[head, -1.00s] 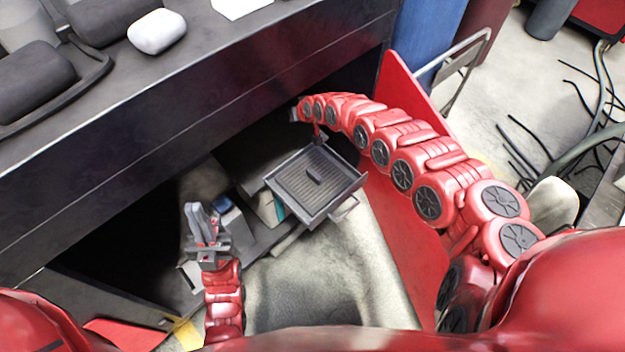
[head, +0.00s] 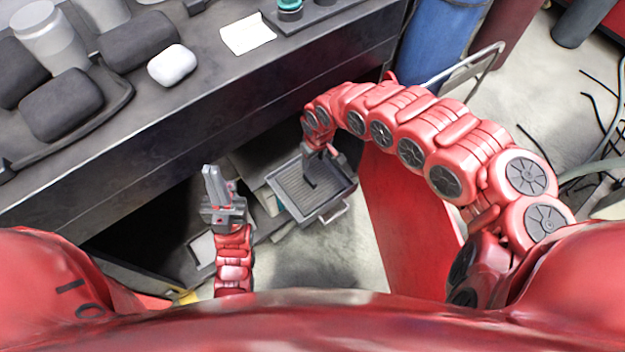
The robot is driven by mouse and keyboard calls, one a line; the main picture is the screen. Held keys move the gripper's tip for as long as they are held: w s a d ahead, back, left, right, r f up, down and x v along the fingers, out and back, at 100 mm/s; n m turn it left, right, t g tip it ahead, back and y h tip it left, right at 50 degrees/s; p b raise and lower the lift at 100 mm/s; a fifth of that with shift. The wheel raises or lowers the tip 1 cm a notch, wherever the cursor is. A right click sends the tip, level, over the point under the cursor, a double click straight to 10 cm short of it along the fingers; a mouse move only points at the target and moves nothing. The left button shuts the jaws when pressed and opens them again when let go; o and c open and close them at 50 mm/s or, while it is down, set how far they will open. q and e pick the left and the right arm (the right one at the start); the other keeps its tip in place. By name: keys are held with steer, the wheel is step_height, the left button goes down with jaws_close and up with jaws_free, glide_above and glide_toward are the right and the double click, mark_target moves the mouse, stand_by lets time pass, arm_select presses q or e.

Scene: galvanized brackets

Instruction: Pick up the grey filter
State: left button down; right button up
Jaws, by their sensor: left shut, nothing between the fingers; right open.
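A grey, square, ribbed piece with a raised rim (head: 290,186), which looks like the grey filter, lies below the bench in the head view. It has a small handle (head: 336,213) at its near right side. A dark narrow shape shows on its ribbed face; I cannot tell whether it is part of the piece. My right gripper (head: 324,168) is open and empty above its far edge, pointing down at it. Contact cannot be told. My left gripper (head: 210,178) is shut and empty, left of the piece, with its fingers pointing up.
The dark bench (head: 200,118) runs across above, with a white rounded object (head: 172,65), dark pads and a white sheet (head: 247,33) on top. A red panel (head: 405,215) stands right of the ribbed piece. Cables lie on the floor at far right.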

steer(key=f, duration=0.6)
steer(key=a+f, duration=0.1)
steer(key=f, duration=0.2)
steer(key=shift+w, duration=0.4)
steer(key=shift+w+d+f, duration=0.15)
steer(key=shift+f, duration=0.15)
steer(key=shift+f+b, duration=0.35)
steer(key=shift+f, duration=0.1)
steer(key=f+b, duration=0.2)
steer(key=f, duration=0.1)
steer(key=f+b, duration=0.1)
steer(key=shift+w+f, duration=0.25)
steer(key=shift+w, duration=0.05)
steer(key=shift+r, duration=0.1)
jaws_close()
